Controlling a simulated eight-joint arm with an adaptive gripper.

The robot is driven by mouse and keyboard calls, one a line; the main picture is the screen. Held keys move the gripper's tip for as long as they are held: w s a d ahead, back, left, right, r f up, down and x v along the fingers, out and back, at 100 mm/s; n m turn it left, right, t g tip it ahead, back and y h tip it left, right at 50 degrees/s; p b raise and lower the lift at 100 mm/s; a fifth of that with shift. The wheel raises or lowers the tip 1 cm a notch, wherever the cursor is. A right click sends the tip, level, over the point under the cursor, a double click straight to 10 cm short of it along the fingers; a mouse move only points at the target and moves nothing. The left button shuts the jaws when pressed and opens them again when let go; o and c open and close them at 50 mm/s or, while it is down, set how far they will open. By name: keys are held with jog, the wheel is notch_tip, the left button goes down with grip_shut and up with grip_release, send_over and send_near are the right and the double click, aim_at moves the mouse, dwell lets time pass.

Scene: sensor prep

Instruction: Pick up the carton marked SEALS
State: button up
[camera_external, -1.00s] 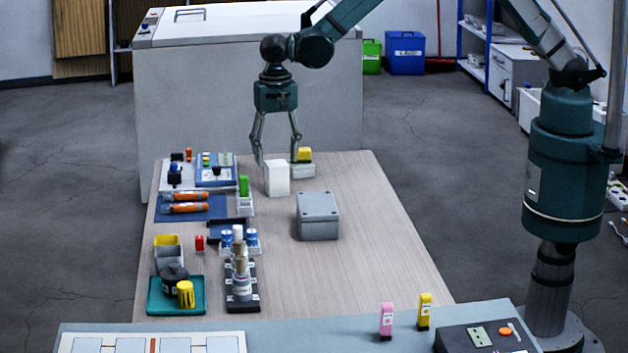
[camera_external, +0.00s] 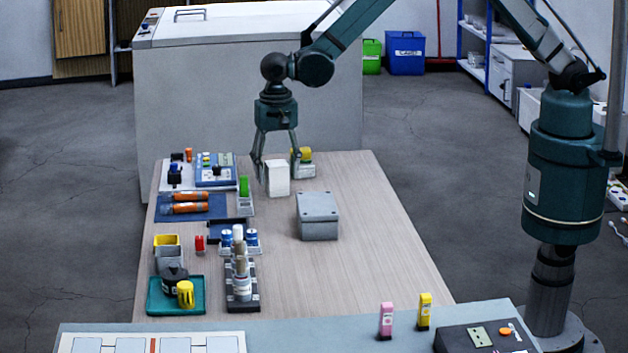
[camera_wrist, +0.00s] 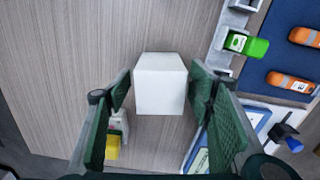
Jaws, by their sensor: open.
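A plain white carton (camera_external: 278,179) stands upright toward the far end of the wooden table. No marking is readable on its visible faces, so I cannot confirm SEALS. It also shows in the wrist view (camera_wrist: 160,85), centred between the fingers. My gripper (camera_external: 281,168) is open above and around the carton's upper part, one finger on either side. In the wrist view, gaps show between the carton and the green finger pads, so it is not gripped.
A small white holder (camera_external: 303,171) with a yellow top (camera_external: 304,154) stands close behind the right finger. A white holder with a green item (camera_external: 244,187) is left of the carton. A grey box (camera_external: 318,216) stands nearer. The table's right side is clear.

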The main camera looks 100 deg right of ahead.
dwell(0.3)
jog(key=c, duration=1)
jog(key=shift+r, duration=0.1)
jog(key=shift+r+p, duration=0.7)
jog(key=shift+r, duration=4.25)
